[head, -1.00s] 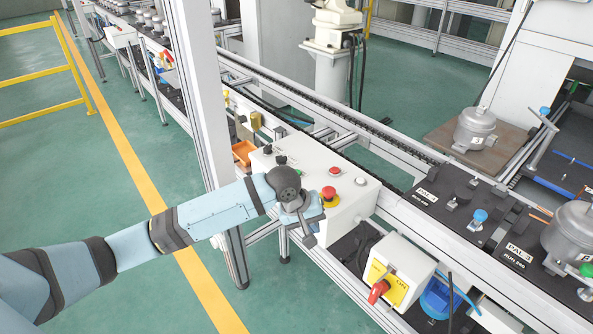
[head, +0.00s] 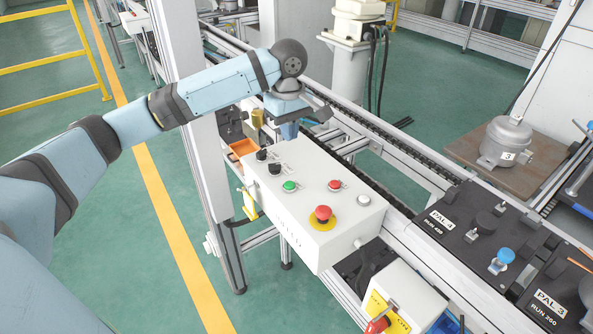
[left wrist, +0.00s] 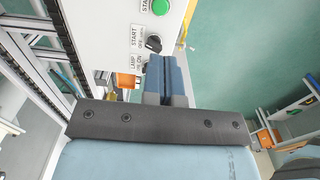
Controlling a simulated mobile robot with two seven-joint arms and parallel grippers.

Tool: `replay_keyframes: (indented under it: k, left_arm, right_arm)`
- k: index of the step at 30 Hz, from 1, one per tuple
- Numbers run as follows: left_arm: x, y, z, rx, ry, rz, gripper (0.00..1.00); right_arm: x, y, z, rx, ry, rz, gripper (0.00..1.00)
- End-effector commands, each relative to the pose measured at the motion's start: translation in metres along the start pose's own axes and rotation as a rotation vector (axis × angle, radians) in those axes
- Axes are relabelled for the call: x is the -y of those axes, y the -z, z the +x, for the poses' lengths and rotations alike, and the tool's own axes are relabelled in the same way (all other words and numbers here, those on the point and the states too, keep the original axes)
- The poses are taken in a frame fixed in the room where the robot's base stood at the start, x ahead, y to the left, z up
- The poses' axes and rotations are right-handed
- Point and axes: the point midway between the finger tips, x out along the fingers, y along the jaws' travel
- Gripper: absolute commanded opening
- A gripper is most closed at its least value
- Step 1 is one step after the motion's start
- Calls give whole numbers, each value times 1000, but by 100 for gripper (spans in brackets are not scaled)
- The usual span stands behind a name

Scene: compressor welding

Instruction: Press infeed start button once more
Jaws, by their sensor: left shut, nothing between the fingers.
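The white control box (head: 300,230) stands beside the conveyor. Its top carries a green button (head: 289,186), a red button (head: 334,185), a white button (head: 363,200), a red mushroom button (head: 323,213) on a yellow ring and two black knobs (head: 274,168). My left gripper (head: 289,131) is shut and empty, beyond the box's far-left end and apart from the green button. In the left wrist view its blue fingers (left wrist: 166,76) show below a black knob (left wrist: 153,43), with the green button (left wrist: 160,7) at the top edge. START labels show there. My right gripper is out of view.
The conveyor rail (head: 405,165) runs behind the box. Black pallets (head: 468,226) lie on the right. An orange bin (head: 242,148) and a metal post (head: 199,130) stand near my left arm. A switch box (head: 404,297) sits in front.

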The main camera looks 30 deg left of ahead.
Motion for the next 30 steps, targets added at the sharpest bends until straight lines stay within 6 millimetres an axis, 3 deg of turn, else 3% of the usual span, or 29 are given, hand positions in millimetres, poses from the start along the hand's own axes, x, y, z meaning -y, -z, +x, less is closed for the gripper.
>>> replay_keyframes:
  k: [3, 13, 30]
  left_arm:
    - [0, 0, 0, 0, 0, 0, 0]
    - [0, 0, 13, 0, 2, 1, 0]
    - [0, 0, 122, -1, 1, 1, 0]
  right_arm:
    - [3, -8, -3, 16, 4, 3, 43]
    - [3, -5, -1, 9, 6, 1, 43]
    - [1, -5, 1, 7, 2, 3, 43]
